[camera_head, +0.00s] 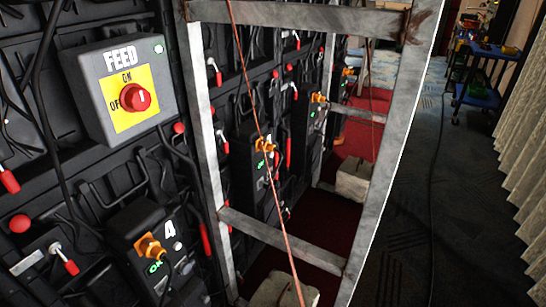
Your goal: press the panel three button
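A black panel box marked 4 (178,255) is at the lower left of the head view, with an orange connector, a small pale round button (178,246) and a green OK light. Another panel box (252,185) with an orange connector and green light stands behind the metal frame; I cannot read its number. A further similar box (310,130) is farther along the wall. No panel is readable as three. A grey FEED box (120,85) at the upper left has a red knob (136,97) on a yellow plate. Neither gripper is in view.
A grey metal frame (208,130) stands against the black wall, with an orange cable (270,160) hanging through it. Pale blocks (354,180) sit on red carpet. Dark carpet on the right is mostly open. A blue cart (480,95) stands at the back, beside a pale curtain (528,170).

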